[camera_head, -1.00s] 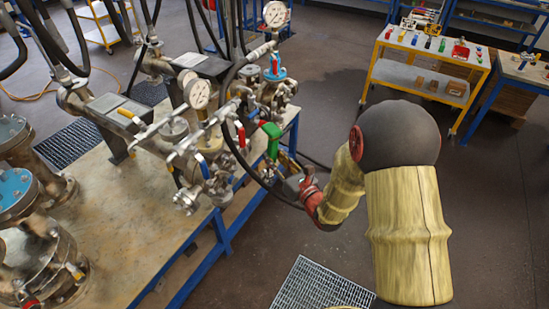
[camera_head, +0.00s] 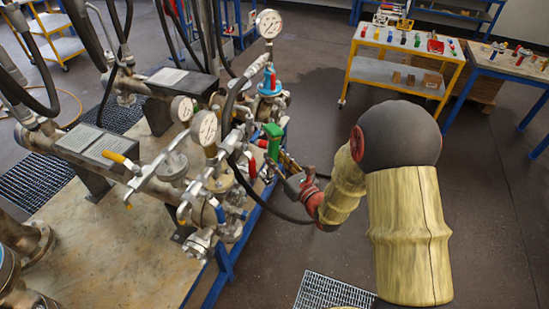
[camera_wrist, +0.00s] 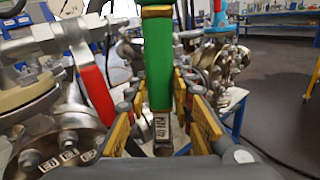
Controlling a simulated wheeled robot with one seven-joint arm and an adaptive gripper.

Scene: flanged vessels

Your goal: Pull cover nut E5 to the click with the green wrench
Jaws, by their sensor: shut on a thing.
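The green wrench (camera_head: 272,131) stands roughly upright at the right side of the piping on the bench. It also shows in the wrist view (camera_wrist: 159,62), with a small label on its lower part. My gripper (camera_head: 290,172) is shut on the wrench; in the wrist view its yellow-padded fingers (camera_wrist: 158,118) lie on both sides of it. The wrench's working end is not clear, so I cannot tell whether it sits on a nut. A flanged cover (camera_wrist: 70,143) with several tagged nuts is at the lower left of the wrist view. I cannot make out an E5 tag.
Gauges (camera_head: 204,127), valves and hoses crowd the bench (camera_head: 95,215) left of my gripper. A red lever (camera_wrist: 97,95) stands close left of the wrench. A yellow trolley (camera_head: 402,75) with small items stands at the back right.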

